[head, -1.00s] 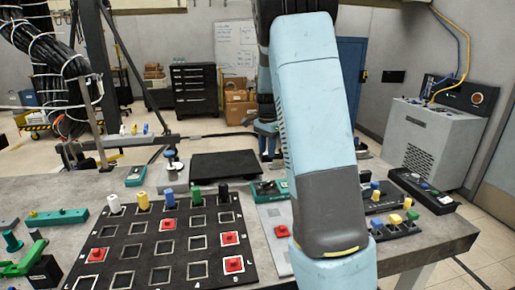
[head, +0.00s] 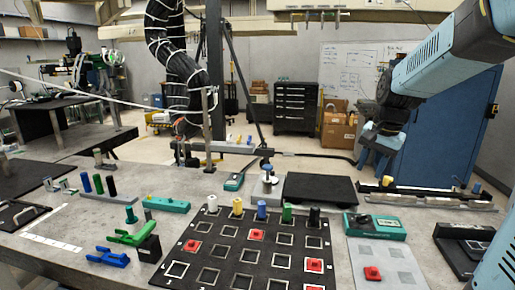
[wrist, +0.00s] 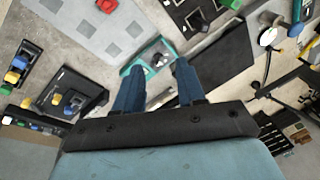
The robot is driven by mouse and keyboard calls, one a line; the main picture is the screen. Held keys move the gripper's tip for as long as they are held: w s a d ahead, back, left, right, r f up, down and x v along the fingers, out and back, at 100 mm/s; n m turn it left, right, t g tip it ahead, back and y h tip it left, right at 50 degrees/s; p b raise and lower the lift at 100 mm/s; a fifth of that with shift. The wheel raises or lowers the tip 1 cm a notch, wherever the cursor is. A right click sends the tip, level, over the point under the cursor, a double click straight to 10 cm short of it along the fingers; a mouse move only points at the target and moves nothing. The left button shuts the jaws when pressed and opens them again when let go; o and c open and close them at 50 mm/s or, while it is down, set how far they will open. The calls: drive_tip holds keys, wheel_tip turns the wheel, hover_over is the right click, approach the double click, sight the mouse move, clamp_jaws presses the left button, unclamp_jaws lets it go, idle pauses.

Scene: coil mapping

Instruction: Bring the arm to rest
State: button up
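My arm reaches in from the upper right of the head view, raised over the right part of the bench. My gripper (head: 372,158) hangs at its end in front of the blue door, above and apart from the bench top. In the wrist view my gripper (wrist: 159,64) shows two dark blue fingers spread apart. Nothing is held between them; a teal device (wrist: 138,72) on the bench shows beyond the gap.
A black grid board (head: 210,250) with red blocks and a row of coloured cylinders lies at front centre. A black plate (head: 320,188), a teal meter (head: 374,225) and a grey panel (head: 395,262) lie right of it. A black hose column (head: 180,70) rises behind the bench.

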drive_tip(key=s+a+r+n+t, duration=0.1)
drive_tip(key=s+a+n, duration=0.2)
drive_tip(key=s, duration=0.6)
drive_tip(key=s+a+r+n+t, duration=0.1)
drive_tip(key=s+n, duration=0.4)
drive_tip(key=s, duration=0.5)
drive_tip(key=shift+s+a+t+h, duration=0.15)
drive_tip(key=shift+a+t+h, duration=0.25)
drive_tip(key=shift+a, duration=0.9)
